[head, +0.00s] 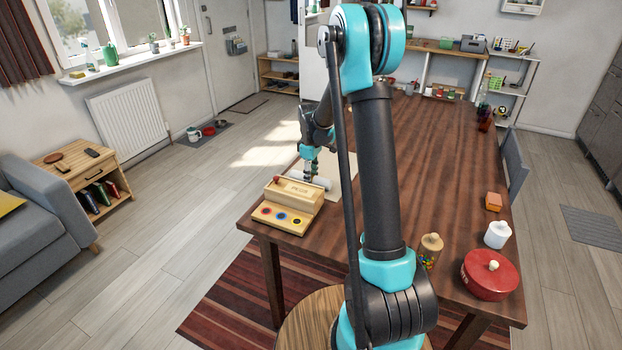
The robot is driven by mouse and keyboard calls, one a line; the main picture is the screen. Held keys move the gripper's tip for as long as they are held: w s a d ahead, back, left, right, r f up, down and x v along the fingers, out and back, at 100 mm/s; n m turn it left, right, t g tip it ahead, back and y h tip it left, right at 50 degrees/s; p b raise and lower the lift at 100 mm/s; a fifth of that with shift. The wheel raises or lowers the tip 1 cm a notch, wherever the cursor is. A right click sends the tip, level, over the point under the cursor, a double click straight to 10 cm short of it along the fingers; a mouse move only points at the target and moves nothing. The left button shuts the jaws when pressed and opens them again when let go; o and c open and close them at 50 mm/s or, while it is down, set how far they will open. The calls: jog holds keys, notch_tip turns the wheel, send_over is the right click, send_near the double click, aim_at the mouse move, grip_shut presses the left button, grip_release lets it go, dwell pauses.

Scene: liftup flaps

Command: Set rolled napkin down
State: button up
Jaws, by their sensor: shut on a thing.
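The rolled napkin (321,184) is a small white roll on the left side of the long brown table, just behind a pale wooden box. My gripper (311,174) points down over the roll and is shut on it. The roll is low, close to a beige mat (345,172), but I cannot tell whether it touches the mat. The box partly hides the roll's near side, and my arm hides part of the mat.
The wooden box (284,216) with three coloured discs stands at the table's near left corner. A red lidded pot (490,277), a white jar (497,235), a cork-topped jar (430,250) and an orange block (493,202) stand at the right. The table's middle is clear.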

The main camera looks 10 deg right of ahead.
jog(key=o, duration=1.2)
jog(key=shift+f, duration=0.1)
jog(key=shift+c, duration=0.2)
notch_tip(320, 180, up, 11)
jog(key=shift+r, duration=0.1)
jog(key=s+d+f+m+t, duration=0.1)
jog(key=s+f+m, duration=0.1)
jog(key=s, duration=0.8)
jog(key=s+d+f+m+t, duration=0.1)
jog(key=s+m, duration=0.4)
jog(key=s, duration=0.6)
jog(key=s+d+f+m+t, duration=0.2)
jog(key=s+f+m, duration=0.2)
jog(key=s, duration=0.6)
jog(key=shift+s+d+f, duration=0.1)
jog(key=shift+s+d, duration=0.15)
